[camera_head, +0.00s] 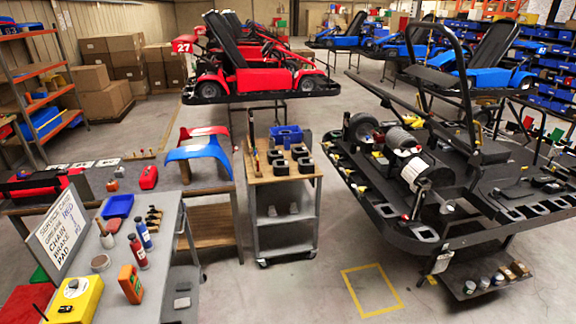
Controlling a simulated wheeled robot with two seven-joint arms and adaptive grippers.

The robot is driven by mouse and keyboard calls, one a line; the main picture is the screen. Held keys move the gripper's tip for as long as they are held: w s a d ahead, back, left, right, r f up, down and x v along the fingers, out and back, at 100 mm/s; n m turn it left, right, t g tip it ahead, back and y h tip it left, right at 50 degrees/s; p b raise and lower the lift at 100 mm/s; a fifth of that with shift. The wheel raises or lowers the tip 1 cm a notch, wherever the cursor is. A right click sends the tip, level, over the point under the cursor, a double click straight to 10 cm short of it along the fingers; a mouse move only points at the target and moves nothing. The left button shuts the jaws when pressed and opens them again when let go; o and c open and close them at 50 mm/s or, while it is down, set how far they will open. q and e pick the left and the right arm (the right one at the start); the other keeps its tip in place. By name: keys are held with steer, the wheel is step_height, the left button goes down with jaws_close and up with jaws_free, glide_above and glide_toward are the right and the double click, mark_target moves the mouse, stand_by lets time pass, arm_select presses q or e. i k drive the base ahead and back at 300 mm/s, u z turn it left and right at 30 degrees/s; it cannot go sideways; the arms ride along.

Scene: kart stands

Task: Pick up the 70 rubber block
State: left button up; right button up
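Several dark blocks stand on the wooden top of a small grey cart (258,178) in the middle of the view. Two are at the front, a left block (281,168) and a right block (306,166). Others, including a block (299,151), stand just behind them. They look alike, and no number can be read on any, so I cannot tell which is the 70 rubber block. Neither of my grippers is in view.
A blue bin (286,137) sits behind the blocks. A grey bench (150,290) with bottles, tools and a service sign (62,232) is at left. A stripped kart chassis (440,180) stands at right. Floor with a yellow square (371,290) is clear in front.

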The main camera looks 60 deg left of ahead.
mark_target(306, 166)
steer(key=u, duration=2.2)
steer(key=i, duration=3.35)
steer(key=z, duration=0.6)
